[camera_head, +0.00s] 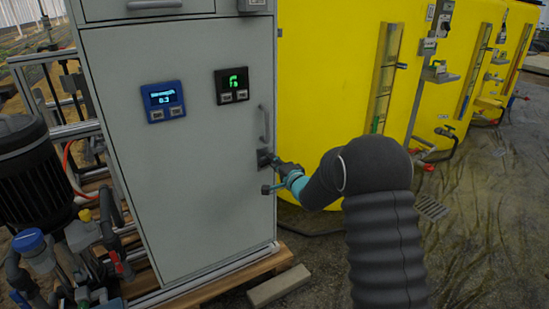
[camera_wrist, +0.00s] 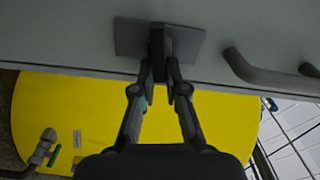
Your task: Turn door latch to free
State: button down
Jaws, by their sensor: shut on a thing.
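The door latch (camera_head: 264,157) is a small dark handle on a plate near the right edge of the grey cabinet door (camera_head: 190,195), below the bar handle. The fingertips partly hide the latch in the head view. The door looks closed.
A bar handle (camera_head: 264,124) sits above the latch. Two small displays (camera_head: 163,101) (camera_head: 232,85) are on the door. Yellow tanks (camera_head: 325,65) stand behind at right. A pump (camera_head: 38,180) and pipes crowd the left. A pale block (camera_head: 279,286) lies on the floor.

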jog(key=shift+s+a+f+m+p, duration=0.15)
jog(key=shift+f+m+p, duration=0.1)
jog(key=shift+m, duration=0.25)
jog(key=shift+a+f+m+p, duration=0.1)
jog(key=shift+f+m, duration=0.1)
jog(key=shift+m, duration=0.3)
jog(key=c, duration=1.4)
grip_release()
jog(key=shift+c, duration=0.2)
jog(key=shift+o, duration=1.2)
jog(key=shift+a, duration=0.3)
jog(key=v, duration=1.2)
jog(key=shift+d+r, duration=0.15)
jog(key=shift+d, duration=0.2)
